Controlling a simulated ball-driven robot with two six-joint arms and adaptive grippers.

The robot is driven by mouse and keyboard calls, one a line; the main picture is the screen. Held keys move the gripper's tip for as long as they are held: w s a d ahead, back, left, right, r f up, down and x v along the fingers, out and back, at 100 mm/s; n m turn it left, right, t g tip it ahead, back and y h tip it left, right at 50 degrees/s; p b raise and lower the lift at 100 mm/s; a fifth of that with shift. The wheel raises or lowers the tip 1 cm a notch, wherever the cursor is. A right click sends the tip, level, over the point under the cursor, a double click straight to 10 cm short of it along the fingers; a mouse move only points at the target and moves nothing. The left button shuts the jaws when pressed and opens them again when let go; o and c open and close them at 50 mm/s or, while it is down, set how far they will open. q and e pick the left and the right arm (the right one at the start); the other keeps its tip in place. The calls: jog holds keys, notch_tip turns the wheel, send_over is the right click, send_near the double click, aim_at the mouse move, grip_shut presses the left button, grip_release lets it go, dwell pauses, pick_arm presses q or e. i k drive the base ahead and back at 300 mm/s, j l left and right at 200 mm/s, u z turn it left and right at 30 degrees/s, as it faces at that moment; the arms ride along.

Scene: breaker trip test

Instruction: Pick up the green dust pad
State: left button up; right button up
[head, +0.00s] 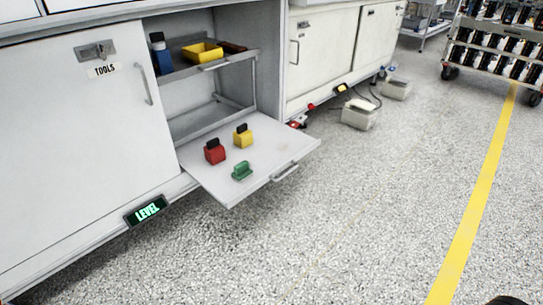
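The green dust pad (242,171) is a small green block with a raised grip. It sits on the front part of a white pull-out shelf (225,189) that extends from the open cabinet. A red block with a black top (214,151) and a yellow block with a black top (242,137) stand behind it on the same shelf. Neither of my grippers can be made out. Only a dark shape shows at the bottom right edge, and I cannot tell what it is.
A closed TOOLS door (90,150) is at left. Pale boxes (359,115) and cables lie on the floor. A loaded cart (497,50) stands back right. The speckled floor in front is clear.

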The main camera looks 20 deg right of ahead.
aim_at(242, 171)
jog(key=i+l+u, duration=0.7)
jog(key=l, duration=0.35)
jog(key=i+l+u, duration=0.25)
jog(key=l, duration=0.15)
